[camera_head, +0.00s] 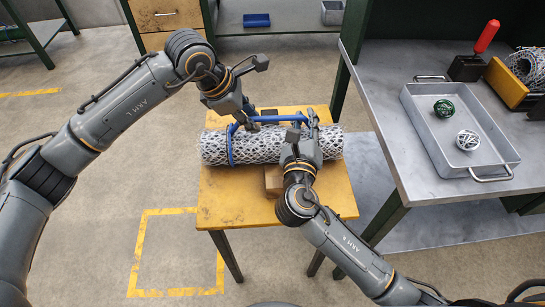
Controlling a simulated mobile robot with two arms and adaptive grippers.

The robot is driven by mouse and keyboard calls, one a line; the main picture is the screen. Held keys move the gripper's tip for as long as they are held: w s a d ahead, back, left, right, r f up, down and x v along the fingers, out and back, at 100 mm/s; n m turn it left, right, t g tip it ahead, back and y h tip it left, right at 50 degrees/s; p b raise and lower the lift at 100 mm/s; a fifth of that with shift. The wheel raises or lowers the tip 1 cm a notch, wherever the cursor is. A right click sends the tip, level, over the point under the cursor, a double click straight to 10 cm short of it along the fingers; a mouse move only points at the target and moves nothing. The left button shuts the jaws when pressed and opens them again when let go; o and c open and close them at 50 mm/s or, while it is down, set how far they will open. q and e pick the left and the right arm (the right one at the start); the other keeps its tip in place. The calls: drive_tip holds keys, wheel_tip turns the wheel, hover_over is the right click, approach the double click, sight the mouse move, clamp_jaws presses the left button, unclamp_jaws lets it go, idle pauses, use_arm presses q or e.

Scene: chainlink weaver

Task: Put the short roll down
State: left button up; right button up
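A white and dark mesh roll (215,148) lies across the yellow-topped small table (222,205). A blue frame with a long bar (275,119) sits around the roll, and one blue band (230,150) shows near its left end. My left gripper (246,112) is at the bar's left part, above the roll. My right gripper (302,130) is over the roll's right part, at the bar's right end. Whether the fingers of either gripper close on the bar is hard to see. My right gripper hides part of the roll.
A brown block (273,181) is partly visible below the roll. At right, a grey workbench (377,73) carries a metal tray (428,135) with a green ball (444,108) and a white ball (468,140). Another mesh roll (527,66) lies at the right edge. Floor left of the table is clear.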

use_arm(q)
drive_tip(key=shift+a, duration=0.1)
use_arm(e)
drive_tip(key=shift+o, duration=0.4)
drive_tip(key=shift+d+r, duration=0.1)
drive_tip(key=shift+d, duration=0.05)
use_arm(q)
drive_tip(key=shift+a+r, duration=0.1)
drive_tip(key=shift+r, duration=0.1)
use_arm(e)
drive_tip(key=shift+s, duration=0.1)
use_arm(q)
drive_tip(key=v, duration=1.1)
drive_tip(key=shift+s+r, duration=0.2)
drive_tip(key=shift+r, duration=0.05)
use_arm(e)
drive_tip(key=v, duration=1.1)
drive_tip(key=shift+s, duration=0.4)
drive_tip(key=shift+a, duration=0.25)
